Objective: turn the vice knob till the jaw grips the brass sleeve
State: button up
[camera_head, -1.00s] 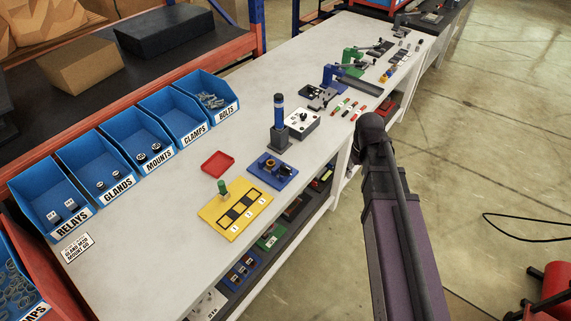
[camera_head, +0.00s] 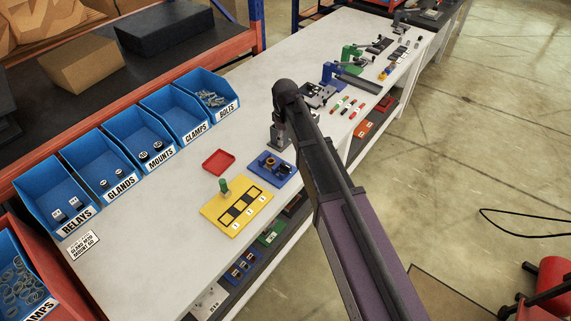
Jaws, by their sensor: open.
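The small blue fixture (camera_head: 281,177) lies on the bench, right of the red tray. A dark round part and a small brass-coloured part (camera_head: 270,163) sit on it. They are too small to tell which is the knob, how the jaw stands, or whether it touches the sleeve. My gripper (camera_head: 280,131) hangs from the arm's dark end, behind the blue fixture in the picture and apart from it. It is open with nothing seen in it; its fingers are hard to make out against the grey post base (camera_head: 275,140).
A yellow board (camera_head: 222,222) with a green peg (camera_head: 223,187) and a red tray (camera_head: 218,162) lie near the fixture. Blue bins (camera_head: 60,195) line the bench's left side. Green (camera_head: 350,55) and blue (camera_head: 330,72) lever tools stand further back. The bench front left is mostly clear.

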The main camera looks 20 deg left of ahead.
aim_at(285, 165)
jog(key=shift+f, duration=0.15)
notch_tip(285, 165, down, 14)
jog(key=b, duration=1.3)
jog(key=shift+r+b, duration=0.25)
jog(key=shift+b, duration=0.15)
grip_shut()
